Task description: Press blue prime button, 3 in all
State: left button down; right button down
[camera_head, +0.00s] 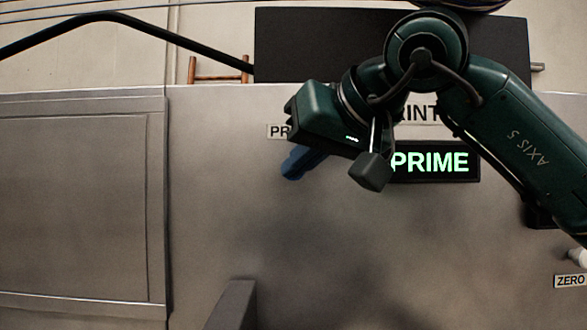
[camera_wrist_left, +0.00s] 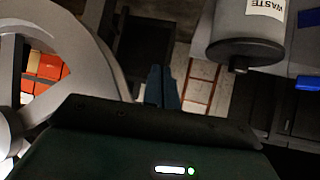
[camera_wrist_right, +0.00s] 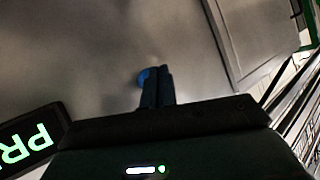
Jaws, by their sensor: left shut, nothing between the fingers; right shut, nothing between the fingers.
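The blue prime button (camera_wrist_right: 143,77) shows in the right wrist view as a small blue edge on the grey panel, mostly hidden behind my right fingertips. My right gripper (camera_wrist_right: 155,72) is shut and empty, its tips right at the button; I cannot tell whether they touch it. In the head view my right gripper (camera_head: 288,172) points at the panel just below a partly covered "PR" label (camera_head: 279,131). A dark display (camera_head: 430,162) beside it reads "PRIME" in lit green letters. My left gripper (camera_wrist_left: 162,72) is shut and empty, seen only in the left wrist view, away from the panel.
A recessed door panel (camera_head: 75,200) fills the left of the machine front. A "ZERO" label (camera_head: 571,281) sits at the lower right. A grey cylinder marked "WASTE" (camera_wrist_left: 245,40) and a large pale ring (camera_wrist_left: 95,50) stand near my left gripper.

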dwell(0.6)
jog(key=shift+w, duration=0.1)
jog(key=shift+w+p, duration=0.35)
jog(key=shift+p, duration=0.1)
